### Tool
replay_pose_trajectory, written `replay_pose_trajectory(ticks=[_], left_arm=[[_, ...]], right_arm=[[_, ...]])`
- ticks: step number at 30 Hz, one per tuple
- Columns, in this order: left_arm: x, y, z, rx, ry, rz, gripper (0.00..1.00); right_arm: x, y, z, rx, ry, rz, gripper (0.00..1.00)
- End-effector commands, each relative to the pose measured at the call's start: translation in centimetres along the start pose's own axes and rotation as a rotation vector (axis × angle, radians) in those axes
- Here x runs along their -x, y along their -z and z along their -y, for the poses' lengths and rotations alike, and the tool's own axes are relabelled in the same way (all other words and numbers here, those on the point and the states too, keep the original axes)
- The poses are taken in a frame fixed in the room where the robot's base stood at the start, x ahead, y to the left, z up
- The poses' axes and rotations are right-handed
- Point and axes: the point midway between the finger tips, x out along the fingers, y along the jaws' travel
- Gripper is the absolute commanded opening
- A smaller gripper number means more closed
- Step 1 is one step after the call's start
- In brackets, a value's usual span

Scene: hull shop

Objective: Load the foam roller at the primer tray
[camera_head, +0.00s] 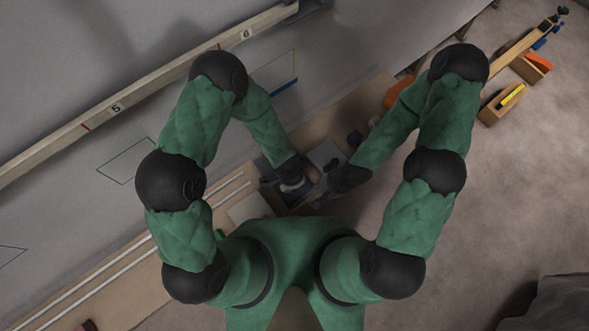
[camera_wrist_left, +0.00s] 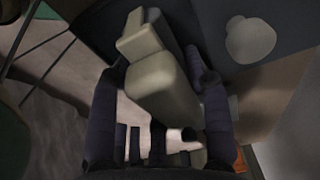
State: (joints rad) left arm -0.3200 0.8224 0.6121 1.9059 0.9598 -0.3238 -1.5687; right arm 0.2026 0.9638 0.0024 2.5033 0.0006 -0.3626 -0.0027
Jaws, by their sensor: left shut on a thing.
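My left gripper (camera_wrist_left: 160,95) is shut on a pale beige, blocky piece (camera_wrist_left: 160,80), taken to be part of the foam roller, between its two dark fingers. In the head view, my left gripper (camera_head: 292,182) is low over the bench, with a pale patch at it. My right gripper (camera_head: 326,194) is close beside it on the right; its fingers are too small and dark to read. A dark grey tray-like box (camera_head: 266,168) lies by the left gripper, and a lighter grey box (camera_head: 326,154) stands behind; I cannot tell which is the primer tray.
The bench runs along the grey wall, with a pale square piece (camera_head: 250,208) and long white rods (camera_head: 140,258) left of the grippers. Open floor (camera_head: 500,190) lies right.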

Motion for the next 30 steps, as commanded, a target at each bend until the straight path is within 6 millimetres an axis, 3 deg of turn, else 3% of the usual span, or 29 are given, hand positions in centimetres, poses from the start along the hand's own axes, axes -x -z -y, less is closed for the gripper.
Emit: replay_pose_trajectory(ticks=[11, 30], left_arm=[[0.0, -0.2, -0.2, 0.000, -0.004, 0.005, 0.21], [3.8, 0.4, 0.0, 0.000, -0.001, 0.002, 0.21]], right_arm=[[0.2, 0.0, 0.1, 0.000, 0.000, 0.000, 0.40], [4.3, -0.2, 1.5, 0.000, 0.000, 0.000, 0.40]])
